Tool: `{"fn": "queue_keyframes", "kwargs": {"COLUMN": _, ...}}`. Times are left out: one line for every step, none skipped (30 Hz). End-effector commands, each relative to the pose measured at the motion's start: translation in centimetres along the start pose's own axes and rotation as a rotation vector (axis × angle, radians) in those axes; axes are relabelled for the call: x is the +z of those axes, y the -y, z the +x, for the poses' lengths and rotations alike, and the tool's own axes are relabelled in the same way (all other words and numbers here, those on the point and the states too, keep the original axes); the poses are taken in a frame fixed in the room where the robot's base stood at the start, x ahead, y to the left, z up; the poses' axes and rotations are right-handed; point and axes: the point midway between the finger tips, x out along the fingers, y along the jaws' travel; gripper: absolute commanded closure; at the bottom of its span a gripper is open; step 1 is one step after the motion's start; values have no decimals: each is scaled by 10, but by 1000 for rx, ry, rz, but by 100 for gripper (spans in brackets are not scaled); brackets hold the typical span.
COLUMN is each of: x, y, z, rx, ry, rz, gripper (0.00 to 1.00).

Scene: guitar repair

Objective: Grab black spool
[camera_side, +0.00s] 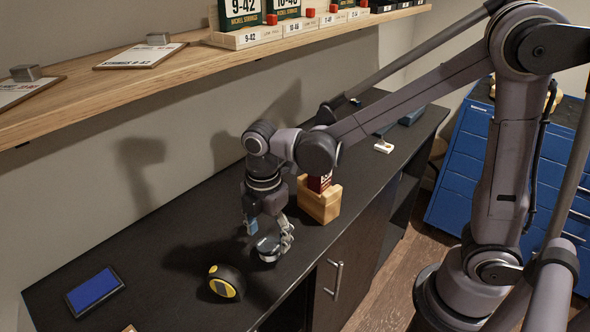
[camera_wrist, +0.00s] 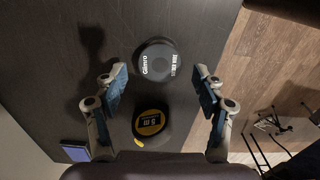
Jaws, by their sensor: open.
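The black spool (camera_wrist: 157,61) is a round black disc with white lettering on top. In the wrist view it lies on the dark bench top, a little beyond the line between my fingertips. My gripper (camera_wrist: 160,75) is open, with one blue-padded finger on each side and clear gaps to the spool. In the side view the spool (camera_side: 268,248) shows just below my gripper (camera_side: 268,232), between its fingers and partly hidden by them. I cannot tell from there how far the fingertips are above the bench.
A black-and-yellow tape measure (camera_side: 226,283) stands close by on the dark bench (camera_side: 165,245). A blue pad (camera_side: 95,290) lies at the far left. A wooden box (camera_side: 320,205) with a red item stands just right of my gripper. A wooden shelf (camera_side: 130,75) runs above the bench.

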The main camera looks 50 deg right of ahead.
Motion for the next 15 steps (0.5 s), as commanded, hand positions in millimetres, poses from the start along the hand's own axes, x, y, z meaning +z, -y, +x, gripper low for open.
{"fn": "queue_keyframes", "kwargs": {"x": 0, "y": 0, "z": 7, "rx": 0, "ry": 0, "rz": 0, "gripper": 30}}
{"fn": "queue_keyframes", "kwargs": {"x": 0, "y": 0, "z": 11, "rx": 0, "ry": 0, "rz": 0, "gripper": 30}}
{"fn": "queue_keyframes", "kwargs": {"x": 0, "y": 0, "z": 15, "rx": 1, "ry": 0, "rz": 0, "gripper": 30}}
{"fn": "queue_keyframes", "kwargs": {"x": 0, "y": 0, "z": 18, "rx": 1, "ry": 0, "rz": 0, "gripper": 30}}
{"fn": "queue_keyframes", "kwargs": {"x": 0, "y": 0, "z": 20, "rx": 1, "ry": 0, "rz": 0, "gripper": 30}}
{"fn": "queue_keyframes", "kwargs": {"x": 0, "y": 0, "z": 23, "rx": 1, "ry": 0, "rz": 0, "gripper": 30}}
{"fn": "queue_keyframes", "kwargs": {"x": 0, "y": 0, "z": 24, "rx": 1, "ry": 0, "rz": 0, "gripper": 30}}
{"fn": "queue_keyframes", "kwargs": {"x": 0, "y": 0, "z": 26, "rx": 1, "ry": -1, "rz": 0, "gripper": 30}}
{"fn": "queue_keyframes", "kwargs": {"x": 0, "y": 0, "z": 27, "rx": 1, "ry": -1, "rz": 0, "gripper": 30}}
{"fn": "queue_keyframes", "kwargs": {"x": 0, "y": 0, "z": 27, "rx": 1, "ry": -1, "rz": 0, "gripper": 30}}
{"fn": "queue_keyframes", "kwargs": {"x": 0, "y": 0, "z": 27, "rx": 1, "ry": -1, "rz": 0, "gripper": 30}}
{"fn": "queue_keyframes", "kwargs": {"x": 0, "y": 0, "z": 27, "rx": 1, "ry": -1, "rz": 0, "gripper": 30}}
{"fn": "queue_keyframes", "kwargs": {"x": 0, "y": 0, "z": 27, "rx": 1, "ry": -1, "rz": 0, "gripper": 30}}
{"fn": "queue_keyframes", "kwargs": {"x": 0, "y": 0, "z": 27, "rx": 1, "ry": -1, "rz": 0, "gripper": 30}}
{"fn": "queue_keyframes", "kwargs": {"x": 0, "y": 0, "z": 27, "rx": 1, "ry": -1, "rz": 0, "gripper": 30}}
